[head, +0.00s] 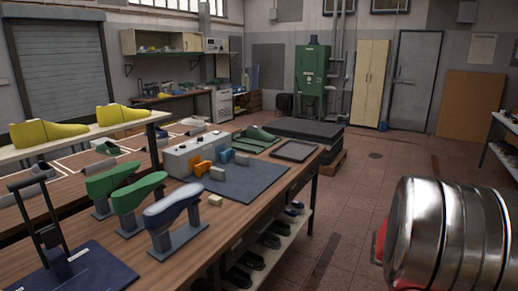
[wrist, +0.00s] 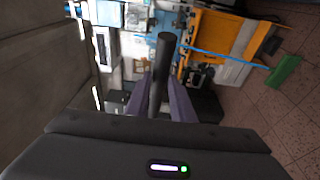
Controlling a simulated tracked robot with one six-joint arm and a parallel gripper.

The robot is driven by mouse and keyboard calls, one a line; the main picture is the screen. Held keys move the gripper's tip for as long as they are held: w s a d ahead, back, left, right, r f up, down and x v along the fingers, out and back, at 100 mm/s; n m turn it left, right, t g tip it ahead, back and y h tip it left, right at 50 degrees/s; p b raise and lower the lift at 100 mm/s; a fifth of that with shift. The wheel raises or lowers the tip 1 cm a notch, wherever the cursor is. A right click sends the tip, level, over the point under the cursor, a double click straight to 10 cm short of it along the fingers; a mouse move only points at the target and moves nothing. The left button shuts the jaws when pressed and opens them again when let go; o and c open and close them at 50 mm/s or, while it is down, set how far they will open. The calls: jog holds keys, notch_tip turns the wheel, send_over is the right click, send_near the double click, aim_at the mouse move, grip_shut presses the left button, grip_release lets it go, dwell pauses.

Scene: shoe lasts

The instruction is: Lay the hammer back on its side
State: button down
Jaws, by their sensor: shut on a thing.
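In the wrist view my gripper (wrist: 161,98) is shut on a dark round bar, which looks like the handle of the hammer (wrist: 163,62). The bar stands out away from the camera between the two grey-purple fingers, and its round end is in plain view. The hammer's head cannot be made out, so its pose is not clear. The held thing appears clear of any surface. In the head view neither my gripper nor a hammer shows; a large shiny metal cylinder, perhaps part of my arm, fills the lower right.
A wooden workbench (head: 130,262) at left bears green and grey shoe lasts (head: 140,192), a dark mat (head: 245,181), a grey box (head: 190,152) and a dark tray (head: 293,150). Yellow lasts (head: 48,133) stand on a shelf behind. The tiled floor (head: 365,185) is open.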

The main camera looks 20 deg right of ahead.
jog(key=w+a+f+n+t+h, duration=0.25)
jog(key=w+a+f+t, duration=0.2)
jog(key=w, duration=0.55)
jog(key=w+a+f+n+t+h, duration=0.1)
jog(key=w+a+f+n+t, duration=0.2)
jog(key=w+a+f, duration=0.5)
jog(key=w+a+f+n+t+h, duration=0.15)
jog(key=w+a+t, duration=0.25)
jog(key=w, duration=0.8)
jog(key=w+a+f+n+t+y, duration=0.1)
jog(key=w+a+f+n+t, duration=0.2)
jog(key=a, duration=0.8)
jog(key=w+a+f+n+t+y, duration=0.1)
jog(key=w+a+f+n+t, duration=0.2)
jog(key=a+f, duration=0.3)
jog(key=w+a+f+n+t+y, duration=0.2)
jog(key=w+a+f+n+t, duration=0.1)
jog(key=a, duration=1.4)
notch_tip(320, 180, down, 2)
jog(key=w+t, duration=0.1)
jog(key=t, duration=0.1)
jog(key=shift+f+t, duration=0.15)
jog(key=shift+t, duration=0.2)
jog(key=shift+s+a, duration=0.1)
